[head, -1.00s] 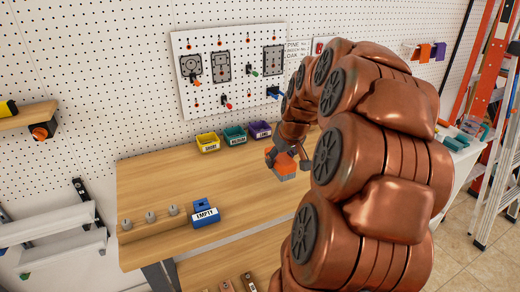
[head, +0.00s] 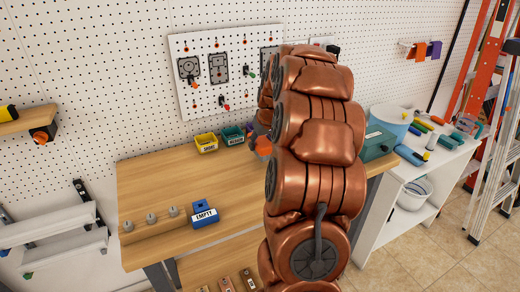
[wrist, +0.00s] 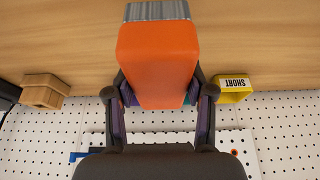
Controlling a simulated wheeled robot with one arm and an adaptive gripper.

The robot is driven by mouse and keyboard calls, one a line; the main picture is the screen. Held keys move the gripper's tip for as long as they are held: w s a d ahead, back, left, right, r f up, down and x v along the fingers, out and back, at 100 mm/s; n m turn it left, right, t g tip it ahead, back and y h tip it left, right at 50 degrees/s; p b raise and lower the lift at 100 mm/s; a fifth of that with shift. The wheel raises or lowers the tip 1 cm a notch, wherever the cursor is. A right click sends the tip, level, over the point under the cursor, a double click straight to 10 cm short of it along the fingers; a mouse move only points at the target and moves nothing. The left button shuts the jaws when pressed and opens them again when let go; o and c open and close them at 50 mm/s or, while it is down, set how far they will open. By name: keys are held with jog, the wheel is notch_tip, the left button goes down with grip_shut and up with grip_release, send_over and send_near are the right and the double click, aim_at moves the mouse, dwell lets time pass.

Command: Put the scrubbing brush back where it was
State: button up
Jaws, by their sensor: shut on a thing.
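The scrubbing brush (wrist: 157,55) has an orange body and a grey ribbed end, likely its bristles. It fills the top middle of the wrist view. My gripper (wrist: 159,92) is shut on the orange body, one finger on each side. In the head view the brush (head: 263,146) shows as a small orange patch over the back of the workbench, right of the teal bin. My arm hides most of my gripper there. I cannot tell whether the brush touches the bench.
The wooden workbench (head: 150,185) holds a yellow bin (head: 207,142), a teal bin (head: 233,135), a blue "EMPTY" box (head: 205,214) and a pegged wooden block (head: 151,217). A tool board (head: 206,90) hangs behind. A white shelf unit (head: 405,175) with several items stands right.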

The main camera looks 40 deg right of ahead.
jog(key=shift+w, duration=0.1)
jog(key=shift+w+d, duration=0.1)
jog(key=shift+w, duration=0.1)
notch_tip(320, 180, down, 3)
jog(key=shift+s+r+p, duration=0.1)
jog(key=shift+p, duration=0.55)
jog(key=shift+f, duration=0.45)
jog(key=shift+f, duration=0.2)
jog(key=o, duration=1.3)
jog(key=shift+r, duration=0.1)
jog(key=shift+o, duration=0.2)
jog(key=shift+r, duration=0.1)
